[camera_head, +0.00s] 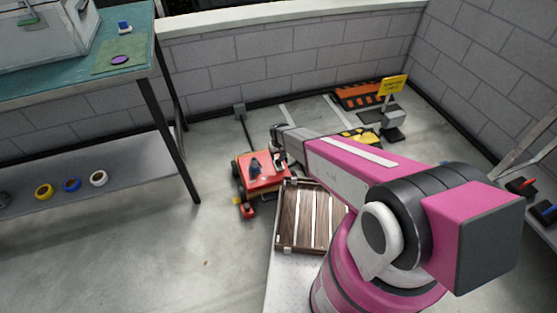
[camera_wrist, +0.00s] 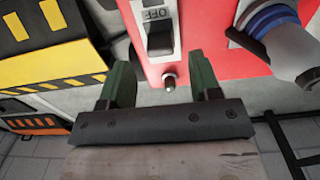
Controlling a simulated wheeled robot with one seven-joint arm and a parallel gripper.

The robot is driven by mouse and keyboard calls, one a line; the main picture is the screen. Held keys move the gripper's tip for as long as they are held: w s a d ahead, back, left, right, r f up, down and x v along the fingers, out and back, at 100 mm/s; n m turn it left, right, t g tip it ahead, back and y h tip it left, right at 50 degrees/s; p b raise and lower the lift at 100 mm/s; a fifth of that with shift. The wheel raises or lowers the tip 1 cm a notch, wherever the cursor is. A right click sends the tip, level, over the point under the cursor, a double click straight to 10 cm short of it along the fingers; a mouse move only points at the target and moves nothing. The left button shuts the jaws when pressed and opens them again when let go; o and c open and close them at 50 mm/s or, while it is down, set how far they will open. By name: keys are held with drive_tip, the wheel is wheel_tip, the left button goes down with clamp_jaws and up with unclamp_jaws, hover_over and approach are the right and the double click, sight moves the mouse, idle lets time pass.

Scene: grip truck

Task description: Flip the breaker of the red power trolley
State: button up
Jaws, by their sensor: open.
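The red power trolley (camera_head: 258,182) stands on the floor left of my arm in the head view. Its red face (camera_wrist: 230,50) fills the upper middle of the wrist view. On it is a pale plate marked OFF with a dark breaker switch (camera_wrist: 159,40). A small metal-tipped knob (camera_wrist: 169,80) sits below the plate. My gripper (camera_wrist: 164,72) is open, its two green fingers apart and empty. They frame the knob in the picture, with the switch just above the gap. Contact cannot be told. In the head view my gripper (camera_head: 280,158) is small and partly hidden at the trolley.
A blue-and-grey plug-like part (camera_wrist: 275,28) sits right of the fingers. A yellow-black striped object (camera_wrist: 50,45) is at the left. A slatted wooden crate (camera_head: 292,245) stands in front of the trolley. A workbench (camera_head: 75,75) is at the left; open floor lies before it.

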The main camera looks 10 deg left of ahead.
sight(278, 162)
wheel_tip(278, 162, down, 4)
drive_tip(key=shift+r, duration=0.25)
drive_tip(key=c, duration=0.9)
drive_tip(key=shift+w+a+f+g+h, duration=0.15)
drive_tip(key=shift+w+a+g+h, duration=0.15)
drive_tip(key=shift+w+g+h, duration=0.5)
drive_tip(key=shift+a+g, duration=0.1)
drive_tip(key=shift+g, duration=1)
